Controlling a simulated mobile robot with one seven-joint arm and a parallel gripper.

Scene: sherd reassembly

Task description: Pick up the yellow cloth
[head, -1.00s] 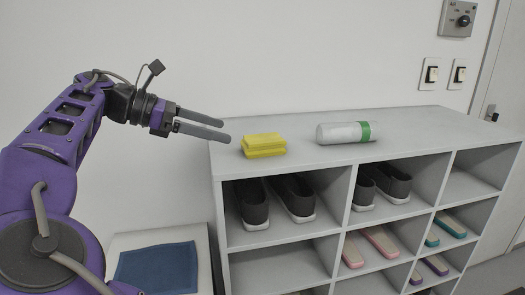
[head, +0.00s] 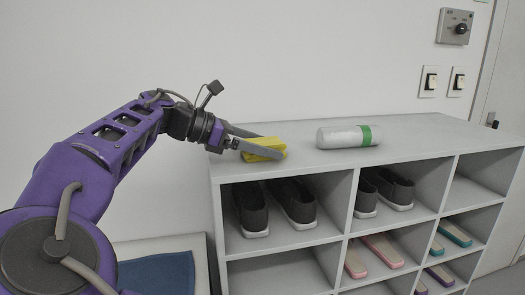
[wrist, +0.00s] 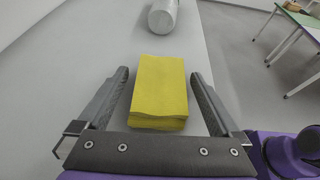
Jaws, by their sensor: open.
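The yellow cloth (head: 264,148) is a folded stack lying on the top of the grey shelf unit, near its left end. In the wrist view the cloth (wrist: 159,90) lies between the two fingers, with a visible gap on each side. My gripper (head: 270,147) is open, with one finger on either side of the cloth. In the wrist view my gripper (wrist: 160,82) reaches along most of the cloth's length. The near finger hides part of the cloth in the head view.
A white bottle with a green band (head: 344,136) lies on the shelf top to the right of the cloth. The grey shelf unit (head: 440,130) holds dark shoes (head: 293,202) and coloured slippers below. A blue cloth (head: 158,272) lies lower left. The shelf top's right part is clear.

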